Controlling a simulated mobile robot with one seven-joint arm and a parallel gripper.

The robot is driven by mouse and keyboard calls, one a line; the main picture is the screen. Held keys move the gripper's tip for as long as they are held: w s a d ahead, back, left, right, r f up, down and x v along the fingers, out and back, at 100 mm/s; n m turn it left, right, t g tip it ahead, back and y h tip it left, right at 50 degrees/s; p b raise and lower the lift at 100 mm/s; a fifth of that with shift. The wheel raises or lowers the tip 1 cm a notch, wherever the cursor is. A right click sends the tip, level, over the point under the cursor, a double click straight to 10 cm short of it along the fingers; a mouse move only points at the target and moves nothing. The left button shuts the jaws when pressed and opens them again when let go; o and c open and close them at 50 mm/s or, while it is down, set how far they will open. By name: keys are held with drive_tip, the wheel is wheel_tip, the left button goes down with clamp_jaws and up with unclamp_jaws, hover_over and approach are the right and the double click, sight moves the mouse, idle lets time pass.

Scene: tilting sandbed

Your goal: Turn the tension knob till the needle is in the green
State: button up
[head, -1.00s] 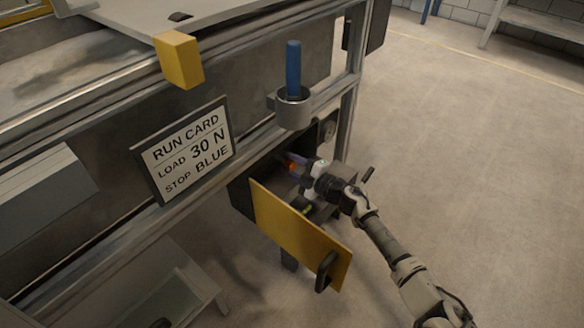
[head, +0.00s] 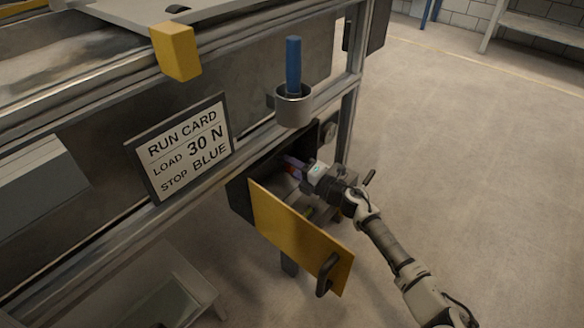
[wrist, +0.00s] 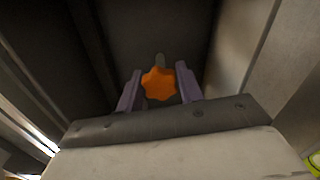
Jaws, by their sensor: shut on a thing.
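The orange star-shaped knob (wrist: 158,84) sits between the two purple fingers of my gripper (wrist: 158,90) in the wrist view, with a short grey stub just beyond it. My gripper is shut on the knob. I cannot make out any needle or green band in either view.
A yellow door (head: 298,235) with a dark handle stands open just below and left of my arm. A cup with a blue-handled tool (head: 293,65) hangs above. A run card (head: 183,147) reads load 30 N, stop blue. Open floor lies to the right.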

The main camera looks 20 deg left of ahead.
idle(0.3)
drive_tip(key=o, duration=1)
drive_tip(key=shift+c, duration=0.2)
drive_tip(key=p+v, duration=0.2)
drive_tip(key=v, duration=1.2)
drive_tip(key=shift+a, duration=0.1)
